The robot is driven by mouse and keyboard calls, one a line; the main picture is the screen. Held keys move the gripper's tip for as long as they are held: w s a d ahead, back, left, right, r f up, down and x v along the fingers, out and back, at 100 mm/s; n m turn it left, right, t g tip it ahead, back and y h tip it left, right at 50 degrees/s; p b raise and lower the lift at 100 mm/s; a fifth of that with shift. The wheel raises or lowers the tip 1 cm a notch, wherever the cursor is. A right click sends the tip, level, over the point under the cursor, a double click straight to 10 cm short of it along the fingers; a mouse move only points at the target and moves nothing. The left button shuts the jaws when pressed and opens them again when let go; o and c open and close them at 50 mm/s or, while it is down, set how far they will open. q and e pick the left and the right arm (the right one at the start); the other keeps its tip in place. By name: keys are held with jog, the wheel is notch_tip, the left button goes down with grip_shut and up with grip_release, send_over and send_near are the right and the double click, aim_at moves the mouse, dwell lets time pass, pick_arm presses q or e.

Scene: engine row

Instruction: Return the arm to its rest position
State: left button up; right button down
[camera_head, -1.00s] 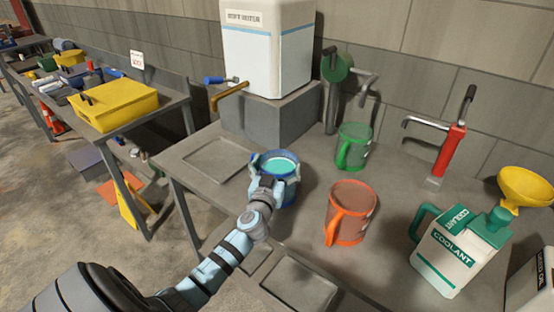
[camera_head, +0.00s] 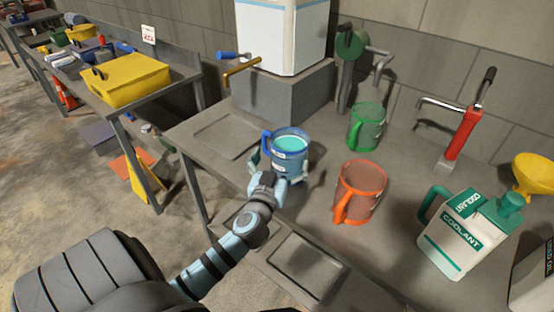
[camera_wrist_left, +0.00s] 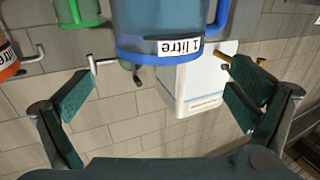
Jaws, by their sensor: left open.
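A blue jug (camera_head: 291,144) with teal liquid stands upright on the grey bench (camera_head: 215,185), its handle to the left. My left gripper (camera_head: 279,171) is just on the near side of the jug. Its fingers are spread and hold nothing. In the left wrist view, the open fingers (camera_wrist_left: 160,98) stand wide apart, with the blue jug (camera_wrist_left: 165,35) and its "1 litre" label beyond them. I cannot tell whether a fingertip still touches the jug. My right gripper is not in view.
An orange jug (camera_head: 359,190) and a green jug (camera_head: 366,128) stand to the right. Further right are a coolant can (camera_head: 458,240) and a red hand pump (camera_head: 461,135). A white tank (camera_head: 283,35) stands behind. Recessed trays (camera_head: 305,267) lie in front.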

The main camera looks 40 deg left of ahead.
pick_arm(q)
jog(key=v, duration=0.4)
jog(key=shift+s+d, duration=0.1)
jog(key=shift+s, duration=0.2)
